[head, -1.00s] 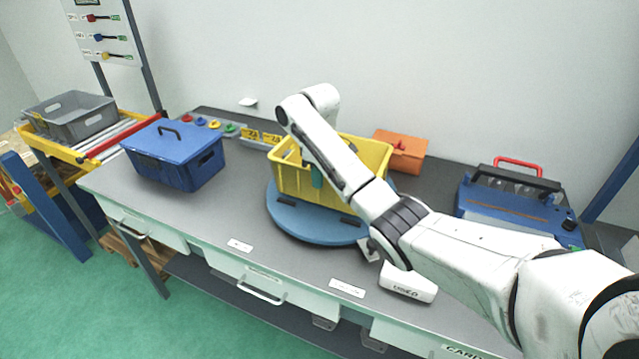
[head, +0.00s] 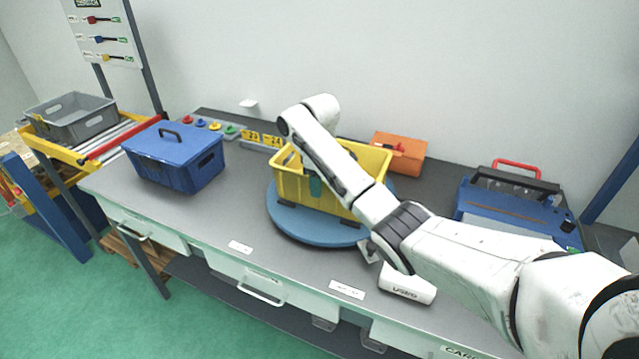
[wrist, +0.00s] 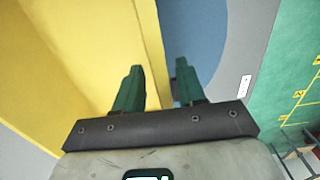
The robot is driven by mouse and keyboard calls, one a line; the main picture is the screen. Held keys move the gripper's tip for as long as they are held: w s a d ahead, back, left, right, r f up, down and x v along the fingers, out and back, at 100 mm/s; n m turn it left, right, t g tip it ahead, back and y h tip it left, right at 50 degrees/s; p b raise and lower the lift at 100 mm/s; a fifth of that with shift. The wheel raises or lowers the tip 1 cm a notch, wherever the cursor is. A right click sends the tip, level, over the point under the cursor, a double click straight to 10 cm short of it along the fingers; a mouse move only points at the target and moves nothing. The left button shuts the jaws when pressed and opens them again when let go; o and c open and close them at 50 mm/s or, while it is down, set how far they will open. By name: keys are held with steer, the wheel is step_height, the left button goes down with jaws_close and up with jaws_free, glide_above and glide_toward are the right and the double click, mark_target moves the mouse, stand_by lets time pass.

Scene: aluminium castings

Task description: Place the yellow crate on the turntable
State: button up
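The yellow crate (head: 292,182) is on the round blue turntable (head: 310,228), upright as far as I can see. My arm covers part of the crate and its right side. My gripper (wrist: 158,85) is at the crate's near wall, with one green finger showing outside it in the head view (head: 316,187). In the wrist view the crate's yellow rim (wrist: 150,45) runs between the two fingers. The left finger is over the crate's inside and the right one over the turntable (wrist: 190,40). A strip of blue shows between the rim and the right finger, so the fingers are open around the wall.
A blue lidded box (head: 175,160) stands left on the grey table. An orange box (head: 402,152) is behind the crate, and a blue case (head: 515,205) stands at the right. A white device (head: 407,283) lies near the front edge.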

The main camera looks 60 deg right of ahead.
steer(key=shift+r, duration=0.1)
step_height(320, 180, up, 10)
steer(key=p, duration=0.5)
steer(key=shift+r, duration=0.2)
steer(key=shift+d+r+b, duration=0.1)
steer(key=shift+r+b, duration=0.05)
steer(key=shift+b, duration=0.15)
steer(key=shift+r, duration=0.7)
steer(key=shift+a, duration=0.2)
